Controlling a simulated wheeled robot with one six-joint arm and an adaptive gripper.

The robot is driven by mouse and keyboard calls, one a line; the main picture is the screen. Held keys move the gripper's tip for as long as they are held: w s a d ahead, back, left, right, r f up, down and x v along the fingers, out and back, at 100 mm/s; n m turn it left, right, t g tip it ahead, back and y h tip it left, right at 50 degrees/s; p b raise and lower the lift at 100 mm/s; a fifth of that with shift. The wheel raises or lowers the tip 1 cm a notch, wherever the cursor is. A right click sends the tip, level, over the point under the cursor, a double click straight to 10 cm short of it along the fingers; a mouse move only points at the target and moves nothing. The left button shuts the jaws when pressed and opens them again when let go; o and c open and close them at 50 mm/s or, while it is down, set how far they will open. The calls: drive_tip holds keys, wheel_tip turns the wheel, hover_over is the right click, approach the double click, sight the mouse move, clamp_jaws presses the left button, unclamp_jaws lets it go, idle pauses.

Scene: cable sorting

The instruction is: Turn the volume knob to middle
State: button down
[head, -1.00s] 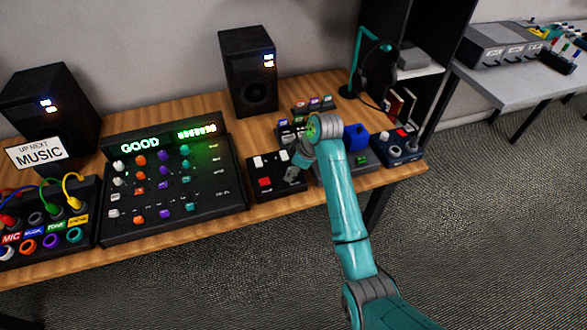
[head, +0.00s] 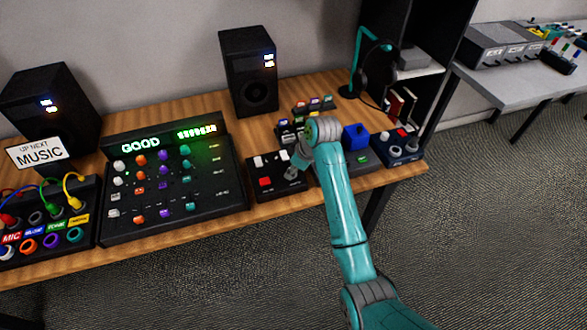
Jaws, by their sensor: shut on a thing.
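My gripper (head: 291,173) is down at the right part of a small black control box (head: 268,193) near the front of the desk. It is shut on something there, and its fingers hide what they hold. The volume knob itself does not show clearly; the grip is where a knob on this box could be. The box also has a red button (head: 265,182) and white switches (head: 258,161), left of and behind my fingers.
A mixer (head: 225,198) with coloured knobs and a lit "GOOD" display stands left of the box. A blue block (head: 355,137) and a dark blue box (head: 399,147) are to the right. A speaker (head: 248,70) stands behind. Coloured cables plug in at far left.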

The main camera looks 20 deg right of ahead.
drive_tip(key=m+h, duration=0.1)
drive_tip(key=m, duration=0.2)
drive_tip(key=m+t+h, duration=0.1)
drive_tip(key=m, duration=0.1)
drive_tip(key=shift+a+m, duration=0.1)
drive_tip(key=shift+m, duration=0.3)
idle(0.4)
drive_tip(key=c, duration=0.8)
unclamp_jaws()
drive_tip(key=v, duration=1.2)
drive_tip(key=shift+a, duration=0.15)
